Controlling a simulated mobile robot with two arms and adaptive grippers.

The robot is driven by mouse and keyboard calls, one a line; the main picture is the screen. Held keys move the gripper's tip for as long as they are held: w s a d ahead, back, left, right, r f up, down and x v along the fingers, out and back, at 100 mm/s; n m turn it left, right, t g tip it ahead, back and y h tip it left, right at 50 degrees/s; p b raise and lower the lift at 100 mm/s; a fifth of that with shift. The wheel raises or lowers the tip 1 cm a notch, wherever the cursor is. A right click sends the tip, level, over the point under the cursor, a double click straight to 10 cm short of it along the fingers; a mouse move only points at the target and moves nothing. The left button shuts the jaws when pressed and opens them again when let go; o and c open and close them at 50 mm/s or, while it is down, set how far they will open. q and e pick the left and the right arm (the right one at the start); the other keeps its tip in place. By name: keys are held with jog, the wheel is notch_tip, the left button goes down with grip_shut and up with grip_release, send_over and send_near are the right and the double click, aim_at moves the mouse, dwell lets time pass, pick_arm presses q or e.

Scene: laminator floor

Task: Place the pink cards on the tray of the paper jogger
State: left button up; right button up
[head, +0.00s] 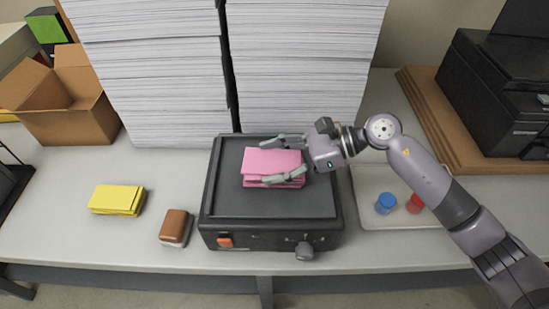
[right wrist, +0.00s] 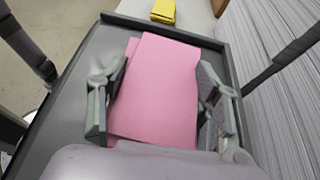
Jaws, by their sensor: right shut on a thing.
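The pink cards (head: 270,162) form a small, slightly uneven stack over the tray (head: 240,205) of the black paper jogger (head: 270,237). My right gripper (head: 283,158) comes in from the right and is shut on the stack, one finger on its far side and one on its near side. In the right wrist view the pink cards (right wrist: 158,90) lie between both fingers, over the dark tray (right wrist: 75,90). I cannot tell whether the stack's underside touches the tray. My left gripper is not in view.
Yellow cards (head: 117,199) and a brown-topped block (head: 175,227) lie left of the jogger. Tall white paper stacks (head: 300,60) stand behind it. A pale tray (head: 375,185) with a blue piece (head: 385,203) and a red piece (head: 415,203) is at right. A cardboard box (head: 70,110) stands at left.

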jog(key=shift+f, duration=0.1)
jog(key=o, duration=1.3)
jog(key=shift+o, duration=0.4)
jog(key=shift+r, duration=0.25)
jog(key=b+v, duration=0.1)
jog(key=v, duration=0.2)
jog(key=b+v, duration=0.2)
jog(key=v, duration=0.2)
jog(key=b+v, duration=0.2)
jog(key=v, duration=0.1)
jog(key=shift+d+f, duration=0.15)
jog(key=shift+d, duration=0.3)
jog(key=shift+d+r, duration=0.4)
jog(key=shift+d, duration=0.1)
jog(key=shift+r, duration=0.1)
